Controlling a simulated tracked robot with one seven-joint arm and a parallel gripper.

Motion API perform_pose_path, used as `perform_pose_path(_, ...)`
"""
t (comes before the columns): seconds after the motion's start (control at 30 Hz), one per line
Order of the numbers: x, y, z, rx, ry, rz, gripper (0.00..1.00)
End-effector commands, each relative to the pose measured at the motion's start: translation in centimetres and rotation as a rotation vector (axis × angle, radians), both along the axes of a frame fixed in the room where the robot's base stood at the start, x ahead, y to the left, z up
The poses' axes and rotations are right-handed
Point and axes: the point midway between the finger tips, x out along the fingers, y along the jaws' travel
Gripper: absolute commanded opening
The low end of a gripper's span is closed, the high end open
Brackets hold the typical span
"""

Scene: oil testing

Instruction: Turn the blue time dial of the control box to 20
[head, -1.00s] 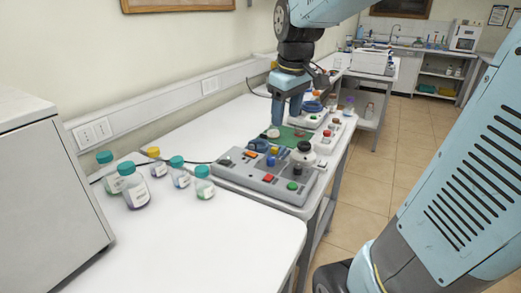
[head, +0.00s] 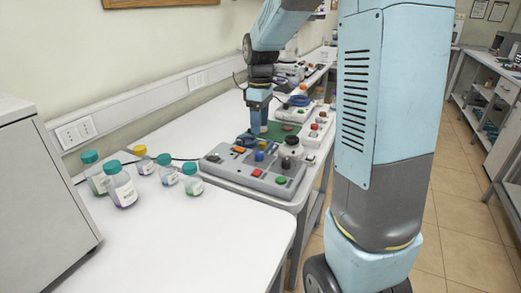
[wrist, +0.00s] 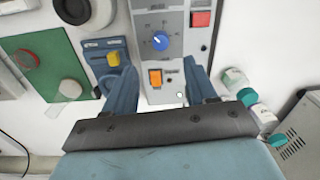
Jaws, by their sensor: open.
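The grey control box (head: 225,172) sits on the white bench in the head view. Its blue time dial (head: 260,156) is small there. In the wrist view the blue dial (wrist: 160,41) is clear, with a scale around it too small to read. My gripper (head: 257,132) points down near the box's far edge. In the wrist view my open gripper (wrist: 163,72) has a finger either side of the orange switch (wrist: 155,78), with nothing held. The dial appears just beyond the fingertips, apart from them. The exact height above the box is unclear.
A red button (wrist: 200,19) lies right of the dial. A blue piece with a yellow knob (wrist: 113,58) stands left of the box, close to my left finger. Several capped bottles (head: 122,186) stand left of the box. A green mat (wrist: 42,62) lies beyond.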

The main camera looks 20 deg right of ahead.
Motion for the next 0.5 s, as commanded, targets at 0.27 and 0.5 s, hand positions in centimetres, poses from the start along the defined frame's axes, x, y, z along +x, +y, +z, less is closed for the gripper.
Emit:
perform_pose_path(0.27,-0.2,0.1,-5.1,0.0,0.004,0.0,0.56)
perform_pose_path(0.5,-0.3,0.3,-8.5,0.0,0.001,0.0,0.56)
